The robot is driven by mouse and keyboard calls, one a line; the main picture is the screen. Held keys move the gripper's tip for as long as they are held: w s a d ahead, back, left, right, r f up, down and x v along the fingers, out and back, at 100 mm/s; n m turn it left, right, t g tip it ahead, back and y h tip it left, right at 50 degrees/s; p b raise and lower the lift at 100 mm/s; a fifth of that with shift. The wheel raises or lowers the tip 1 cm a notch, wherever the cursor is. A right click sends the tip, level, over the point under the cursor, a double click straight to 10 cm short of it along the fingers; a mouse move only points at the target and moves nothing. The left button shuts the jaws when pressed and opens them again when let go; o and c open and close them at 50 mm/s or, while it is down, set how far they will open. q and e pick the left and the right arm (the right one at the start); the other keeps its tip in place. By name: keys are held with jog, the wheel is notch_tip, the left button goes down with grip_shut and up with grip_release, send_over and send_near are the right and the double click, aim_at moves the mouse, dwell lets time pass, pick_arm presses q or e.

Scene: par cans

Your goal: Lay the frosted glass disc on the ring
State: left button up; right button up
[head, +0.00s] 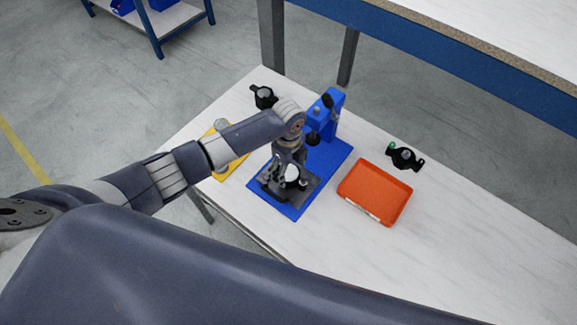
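My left gripper (284,180) points down over a dark fixture (308,188) on the blue base plate of a press. A small whitish round piece (292,171), perhaps the frosted glass disc, shows right beside its fingers. I cannot tell whether the fingers hold it or whether it rests on the fixture. A dark rim shows around this spot, perhaps the ring, but the gripper hides much of it. The finger gap is too small to judge. My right gripper is out of view.
The blue press (328,110) stands just behind my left gripper. An orange tray (374,192) lies to the right. A yellow tray (216,175) is partly behind my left arm. Black parts sit at the back (264,97) and right (405,157). The table's right side is clear.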

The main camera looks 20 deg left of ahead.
pick_arm(q)
jog(key=shift+r, duration=0.15)
notch_tip(320, 180, up, 12)
dwell(0.5)
jog(key=shift+f, duration=0.2)
